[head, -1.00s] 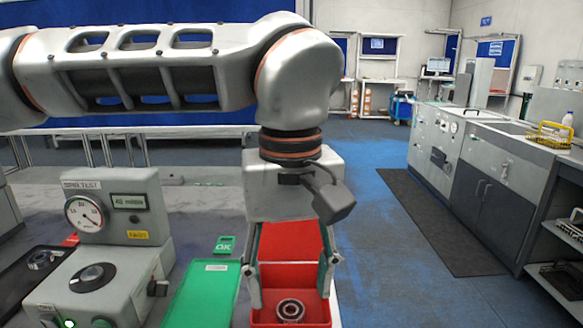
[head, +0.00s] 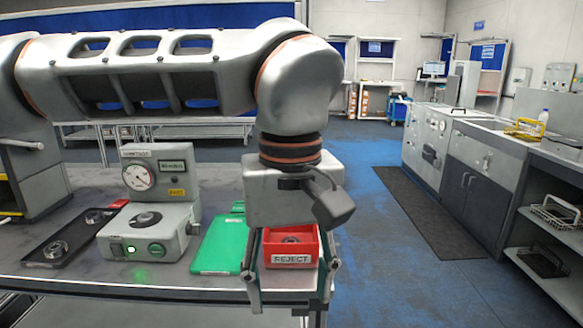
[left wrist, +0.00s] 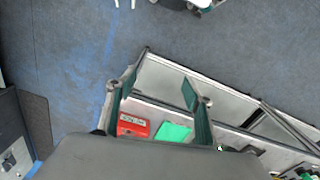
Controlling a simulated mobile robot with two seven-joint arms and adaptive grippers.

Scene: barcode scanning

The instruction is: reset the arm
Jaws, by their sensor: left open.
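My left gripper (head: 288,290) hangs from the left arm, fingers pointing down and spread apart with nothing between them. In the head view it is in front of the red bin marked REJECT (head: 290,247) and partly overlaps it. A metal bearing ring (head: 290,240) lies in the bin. In the left wrist view the gripper's two fingers (left wrist: 158,100) are wide apart, with the red bin (left wrist: 133,125) and the green tray (left wrist: 173,132) beyond them. My right gripper is not in view.
The table (head: 150,279) also holds a green tray (head: 215,252), a test device with a dial (head: 150,215) and a black tray with bearings (head: 62,245). The floor (head: 375,285) right of the table is clear. Grey cabinets (head: 470,165) stand at the far right.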

